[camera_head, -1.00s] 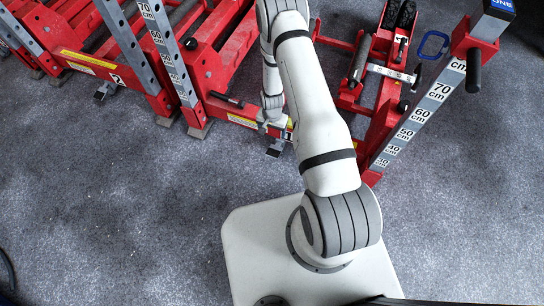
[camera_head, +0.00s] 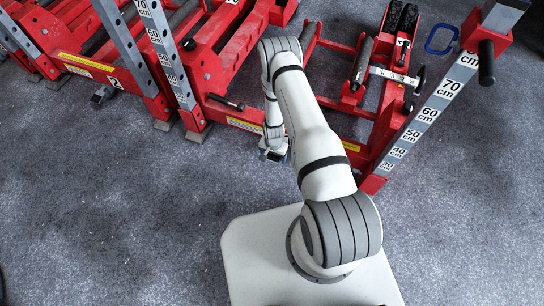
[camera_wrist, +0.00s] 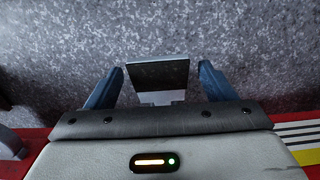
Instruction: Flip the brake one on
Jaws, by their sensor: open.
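A brake pedal with a dark flat plate and a pale edge (camera_wrist: 158,74) shows in the wrist view, between and just beyond the fingertips of my gripper (camera_wrist: 156,78). My gripper's two blue fingers are spread apart, one on each side of the plate, with nothing clamped. Whether they touch it I cannot tell. In the head view my gripper (camera_head: 273,152) is low at the front red beam, and it hides most of this pedal. A second similar pedal (camera_head: 103,93) stands at the left, by the beam marked 2.
Red jack frames (camera_head: 220,75) run along the back. A grey post with centimetre marks (camera_head: 428,112) rises at the right, with a black handle (camera_head: 486,62). A black-tipped lever (camera_head: 226,102) lies near my arm. The grey carpet (camera_head: 110,220) in front is clear.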

